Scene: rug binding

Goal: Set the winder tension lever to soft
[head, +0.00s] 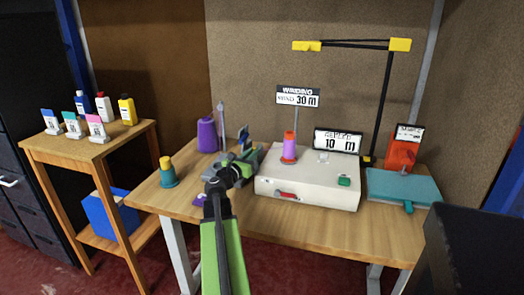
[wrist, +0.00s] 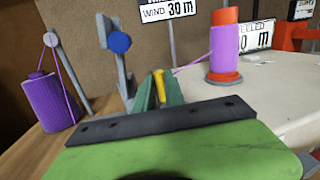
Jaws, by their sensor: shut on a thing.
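The winder (head: 310,190) is a pale box on the bench, with an orange-ended purple bobbin (head: 290,146) on top, also large in the wrist view (wrist: 225,45). At its left stands a grey post with a blue disc (wrist: 120,42). A short yellow lever (wrist: 159,86), apparently the tension lever, stands just right of this post. My gripper (wrist: 158,95) is shut on it, with a finger on each side. In the head view my gripper (head: 246,158) is at the winder's left end and hides the lever. Its soft or firm markings cannot be read.
A purple thread cone (head: 207,135) stands behind left, its pink thread running toward the bobbin. A teal-and-yellow bottle (head: 167,172) is front left. The winder's front has a red lever (head: 286,196) and green button (head: 344,181). A teal board (head: 402,188) lies right.

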